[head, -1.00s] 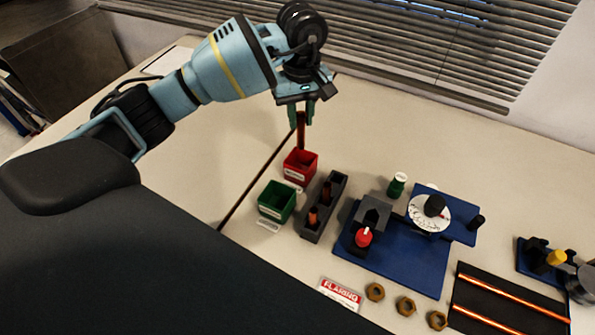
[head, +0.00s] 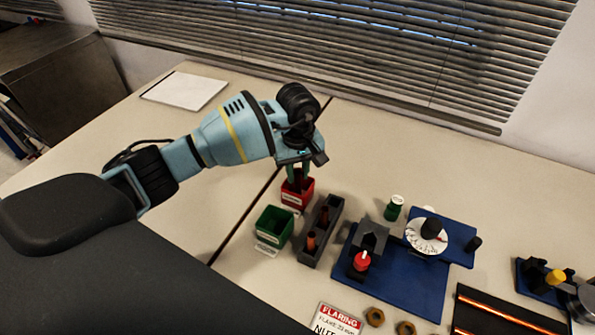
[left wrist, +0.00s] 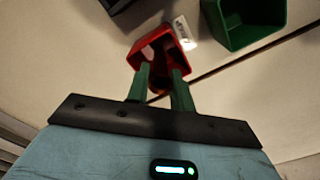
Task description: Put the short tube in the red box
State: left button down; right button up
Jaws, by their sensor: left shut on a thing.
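My left gripper (head: 298,175) points down over the red box (head: 298,196), its fingertips at the box's opening. It is shut on the short tube (head: 298,184), a copper-brown piece mostly hidden by the fingers. In the left wrist view, the green fingers (left wrist: 160,75) reach to the near rim of the red box (left wrist: 183,60). The tube's lower end is hard to make out there, so I cannot tell whether it touches the box floor. My right gripper is not in view.
A green box (head: 274,228) stands just in front of the red one. A grey rack (head: 318,235) with copper tubes is to the right. A blue fixture board (head: 400,285) lies further right. The table behind the red box is mostly clear.

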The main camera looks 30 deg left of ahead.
pick_arm(q)
jog(key=shift+f, duration=0.35)
jog(key=c, duration=1.2)
grip_release()
notch_tip(320, 180, up, 12)
jog(key=shift+r, duration=0.25)
